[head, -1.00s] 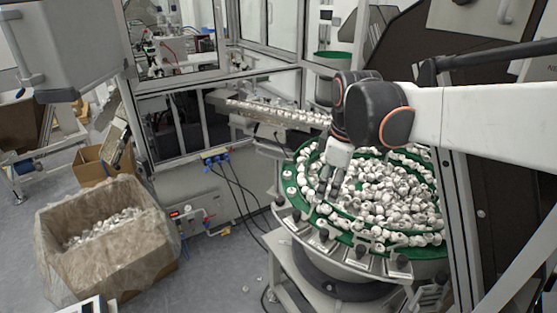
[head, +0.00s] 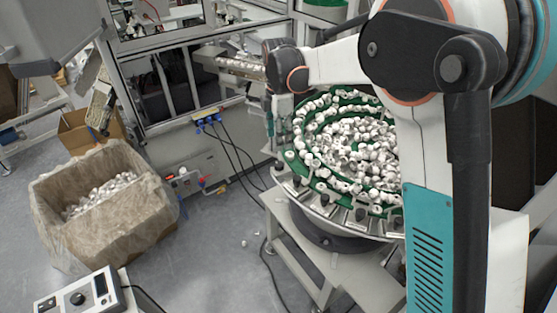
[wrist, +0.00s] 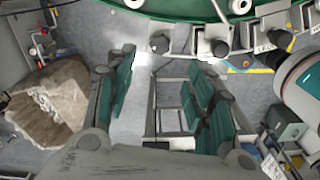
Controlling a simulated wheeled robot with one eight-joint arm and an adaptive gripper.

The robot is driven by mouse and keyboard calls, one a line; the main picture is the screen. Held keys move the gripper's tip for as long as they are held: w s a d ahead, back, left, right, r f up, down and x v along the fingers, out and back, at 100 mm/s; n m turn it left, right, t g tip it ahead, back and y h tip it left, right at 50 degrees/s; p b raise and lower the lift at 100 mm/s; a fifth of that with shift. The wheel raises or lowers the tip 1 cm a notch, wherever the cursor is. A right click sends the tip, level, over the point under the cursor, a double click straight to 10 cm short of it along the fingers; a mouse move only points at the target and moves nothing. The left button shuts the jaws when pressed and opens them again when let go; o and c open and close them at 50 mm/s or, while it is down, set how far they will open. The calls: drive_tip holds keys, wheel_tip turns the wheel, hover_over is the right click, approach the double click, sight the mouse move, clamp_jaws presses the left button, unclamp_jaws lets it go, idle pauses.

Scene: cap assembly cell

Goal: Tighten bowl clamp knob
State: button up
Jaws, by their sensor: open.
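The round green feeder bowl (head: 291,157) is full of white caps and stands at the right in the head view. Dark clamp knobs (head: 321,187) sit on grey brackets along its near lower rim. The wrist view shows one knob (wrist: 159,42) and another (wrist: 220,47) on the brackets near the top. My gripper (head: 271,138) hangs beside the bowl's left edge in the head view. In the wrist view my gripper (wrist: 160,75) is open, with green pads apart and nothing between them. The knobs lie beyond the fingertips, untouched. My arm hides the bowl's right side.
A plastic-lined box of caps (head: 100,215) stands on the floor at left. A control box with a dial (head: 80,297) is at the lower left. A linear feed track (head: 240,66) runs behind my gripper. Black cables (head: 235,155) hang left of the bowl.

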sight(279, 164)
wheel_tip(279, 164, down, 11)
drive_tip(key=shift+r+b, duration=0.15)
drive_tip(key=shift+b, duration=0.3)
drive_tip(key=shift+c, duration=0.3)
drive_tip(key=c, duration=1)
